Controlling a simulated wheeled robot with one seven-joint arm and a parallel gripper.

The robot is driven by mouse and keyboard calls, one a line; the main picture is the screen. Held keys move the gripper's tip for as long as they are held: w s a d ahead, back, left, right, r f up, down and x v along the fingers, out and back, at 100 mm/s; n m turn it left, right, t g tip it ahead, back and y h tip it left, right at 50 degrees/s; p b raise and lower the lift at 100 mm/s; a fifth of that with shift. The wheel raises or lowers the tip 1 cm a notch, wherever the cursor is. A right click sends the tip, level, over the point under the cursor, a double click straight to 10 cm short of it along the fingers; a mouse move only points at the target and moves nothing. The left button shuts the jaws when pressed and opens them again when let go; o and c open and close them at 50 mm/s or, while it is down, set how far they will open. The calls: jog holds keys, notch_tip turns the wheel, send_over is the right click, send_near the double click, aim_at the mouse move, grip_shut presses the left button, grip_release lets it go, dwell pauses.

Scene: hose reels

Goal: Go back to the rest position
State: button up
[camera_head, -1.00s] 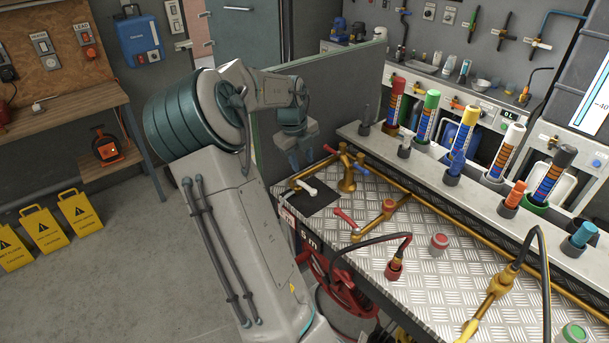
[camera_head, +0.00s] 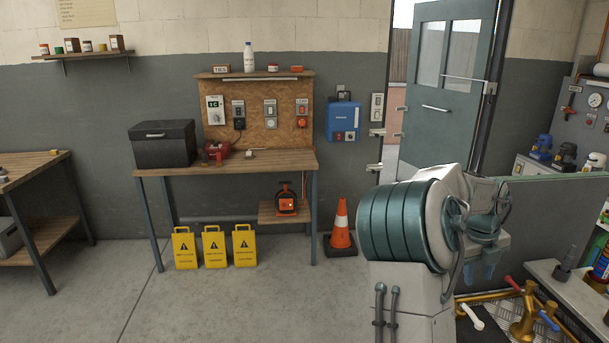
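My gripper (camera_head: 478,273) hangs fingers-down at the right of the head view, beside the large ribbed teal joint of my arm. Its two fingers look apart, with nothing between them. It is above the left end of the metal-topped bench (camera_head: 490,315). A white-handled valve lever (camera_head: 472,317) lies below it, apart from the fingers. Brass pipework (camera_head: 525,318) with red and blue levers stands to its right. My arm is folded close to my body and hides part of the bench.
A workbench (camera_head: 240,160) with a black box (camera_head: 163,143) stands against the back wall. Yellow caution signs (camera_head: 213,247) and an orange cone (camera_head: 341,226) stand on the floor. A grey door (camera_head: 435,90) is behind my arm. The floor at left centre is clear.

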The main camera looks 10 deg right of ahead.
jog(key=s+a+r+n+t+y, duration=0.1)
jog(key=s+a+n+y, duration=0.15)
jog(key=a+n, duration=0.8)
jog(key=s+a+r+n+t+y, duration=0.15)
jog(key=s+a+n, duration=0.25)
jog(key=a+n, duration=0.6)
jog(key=s+a+n+t+h, duration=0.1)
jog(key=s+a+n, duration=1)
jog(key=n, duration=0.5)
jog(key=shift+s+a+h, duration=0.15)
jog(key=shift+a+h, duration=0.25)
jog(key=shift+a, duration=0.7)
jog(key=shift+r, duration=0.1)
